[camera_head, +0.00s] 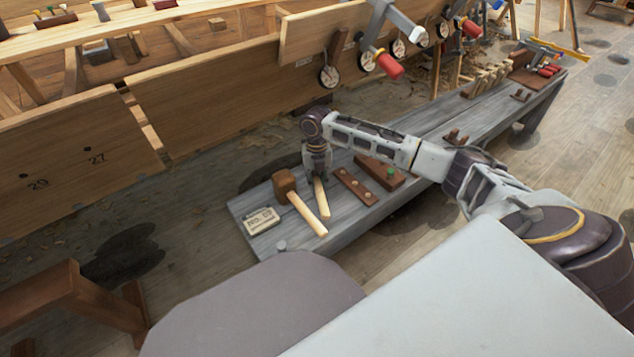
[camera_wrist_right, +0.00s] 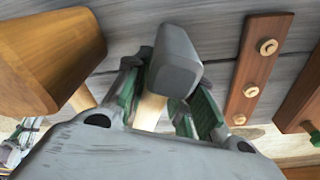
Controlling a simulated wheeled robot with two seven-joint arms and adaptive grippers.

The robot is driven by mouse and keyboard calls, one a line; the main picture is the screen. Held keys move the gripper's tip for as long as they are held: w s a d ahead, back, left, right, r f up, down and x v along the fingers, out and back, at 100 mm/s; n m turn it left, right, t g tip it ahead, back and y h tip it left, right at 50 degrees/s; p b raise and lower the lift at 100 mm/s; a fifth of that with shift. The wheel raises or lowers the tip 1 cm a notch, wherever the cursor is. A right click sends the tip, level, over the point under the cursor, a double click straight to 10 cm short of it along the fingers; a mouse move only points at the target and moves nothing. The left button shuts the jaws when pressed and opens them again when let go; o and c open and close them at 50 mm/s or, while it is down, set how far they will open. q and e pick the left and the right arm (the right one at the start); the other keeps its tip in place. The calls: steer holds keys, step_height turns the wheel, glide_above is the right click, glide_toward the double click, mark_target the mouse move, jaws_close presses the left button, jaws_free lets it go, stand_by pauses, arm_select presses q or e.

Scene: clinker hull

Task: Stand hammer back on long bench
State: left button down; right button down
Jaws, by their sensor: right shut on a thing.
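The hammer has a grey metal head (camera_wrist_right: 175,62) and a pale wooden handle (camera_wrist_right: 150,110). My right gripper (camera_head: 317,172) is shut on it, its green-padded fingers on either side of the handle in the right wrist view. In the head view the handle (camera_head: 321,197) shows below the gripper and the gripper hides the hammer's head. The hammer is over the near end of the long grey bench (camera_head: 342,206); I cannot tell whether it touches the top. My left gripper is not in view.
A wooden mallet (camera_head: 285,185) lies left of the gripper, close to it in the wrist view (camera_wrist_right: 55,55). A small label block (camera_head: 261,221) sits at the bench end. A brown strip with pegs (camera_head: 356,186) and a brown block (camera_head: 380,172) lie right. The plank hull (camera_head: 205,95) stands behind.

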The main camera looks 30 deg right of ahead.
steer(key=shift+f, duration=0.4)
stand_by(0.5)
steer(key=c, duration=1.1)
jaws_free()
steer(key=shift+f, duration=0.1)
